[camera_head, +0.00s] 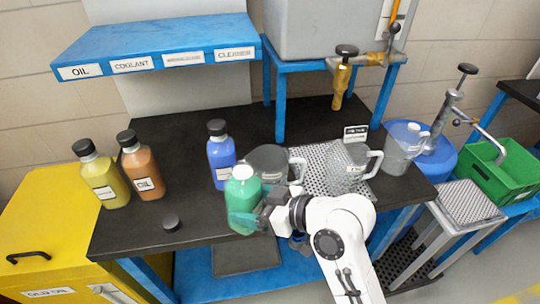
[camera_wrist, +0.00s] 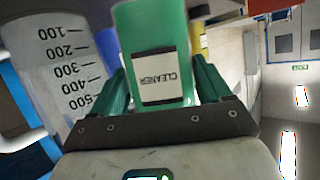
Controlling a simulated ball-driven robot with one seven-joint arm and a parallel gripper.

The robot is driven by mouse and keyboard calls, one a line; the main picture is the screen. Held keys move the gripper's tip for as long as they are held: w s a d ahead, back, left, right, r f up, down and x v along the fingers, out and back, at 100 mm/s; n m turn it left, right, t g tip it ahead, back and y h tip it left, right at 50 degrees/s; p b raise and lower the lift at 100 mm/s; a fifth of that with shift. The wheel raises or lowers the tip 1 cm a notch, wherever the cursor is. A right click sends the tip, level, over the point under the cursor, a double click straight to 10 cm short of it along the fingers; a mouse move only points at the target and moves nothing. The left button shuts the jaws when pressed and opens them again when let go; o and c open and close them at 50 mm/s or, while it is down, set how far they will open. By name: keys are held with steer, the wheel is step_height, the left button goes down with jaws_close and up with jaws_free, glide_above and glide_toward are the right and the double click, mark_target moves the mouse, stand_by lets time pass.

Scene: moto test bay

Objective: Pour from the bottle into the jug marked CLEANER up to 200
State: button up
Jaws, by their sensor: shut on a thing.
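My gripper (camera_head: 262,212) is shut on the green bottle (camera_head: 242,198) and holds it near the front edge of the dark bench. The bottle looks about upright and has no black cap on. Its CLEANER label shows between the fingers in the wrist view (camera_wrist: 160,77). A grey jug (camera_head: 268,158) stands just behind the bottle, partly hidden. A clear jug (camera_head: 345,170) stands on a perforated plate to the right, near a small dark sign. Another jug (camera_head: 400,148) stands farther right. A jug with scale numbers (camera_wrist: 65,75) fills the wrist view's left. I cannot read which jug is marked CLEANER.
Yellow (camera_head: 104,178), brown (camera_head: 143,172) and blue (camera_head: 220,155) capped bottles stand on the bench. A loose black cap (camera_head: 171,222) lies at front left. A labelled blue shelf (camera_head: 160,45) overhangs the back. A brass tap (camera_head: 342,80) hangs above the bench.

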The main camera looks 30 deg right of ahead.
mark_target(249, 190)
steer(key=shift+w+r+m+y+p, duration=0.1)
steer(key=shift+r+m+y+p, duration=0.25)
steer(key=shift+m+y+p, duration=0.5)
steer(key=shift+d+r+m+g+p, duration=0.1)
steer(key=shift+r+m+g+p, duration=0.3)
steer(key=shift+r+p, duration=0.45)
steer(key=r+m+p, duration=0.1)
steer(key=r, duration=0.1)
steer(key=r+m+y+p, duration=0.1)
steer(key=r+p, duration=0.1)
steer(key=shift+w+d, duration=0.1)
steer(key=shift+d, duration=0.1)
steer(key=shift+f, duration=0.25)
steer(key=shift+a+f+m+y+b, duration=0.2)
steer(key=shift+f+m+y+b, duration=0.3)
steer(key=shift+f+m, duration=0.25)
steer(key=shift+s+a+r+m+y+p, duration=0.3)
steer(key=shift+r+m+y+p, duration=0.1)
steer(key=shift+m+p, duration=0.15)
steer(key=shift+s+a+m+y, duration=0.15)
steer(key=shift+a+m+y, duration=0.1)
steer(key=shift+m, duration=0.4)
stand_by(0.8)
steer(key=shift+s+a+r+m+y+p, duration=0.15)
steer(key=shift+r+m+y+p, duration=0.15)
steer(key=shift+r+m+p, duration=0.5)
stand_by(0.7)
